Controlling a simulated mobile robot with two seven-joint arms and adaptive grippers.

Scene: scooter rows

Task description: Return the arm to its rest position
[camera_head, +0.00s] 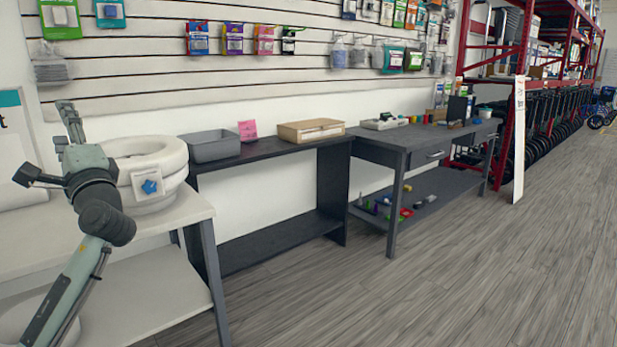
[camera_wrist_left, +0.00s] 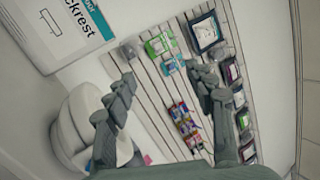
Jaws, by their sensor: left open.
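My left arm rises from the lower left in the head view. Its gripper (camera_head: 48,145) is raised above the white table, in front of and to the left of a white ring-shaped seat (camera_head: 150,158). In the left wrist view the two fingers of this gripper (camera_wrist_left: 165,95) stand wide apart with nothing between them. Behind them is the slatted wall with hanging packages (camera_wrist_left: 185,122). The white seat (camera_wrist_left: 72,125) is at the left of that view, partly hidden by a finger. My right gripper is not in view.
A white table (camera_head: 160,232) stands below the left arm. A dark shelf table (camera_head: 275,149) holds a grey bin (camera_head: 210,146) and a cardboard box (camera_head: 310,130). A grey desk (camera_head: 420,138) stands further right. The wooden floor (camera_head: 430,280) at the right is clear.

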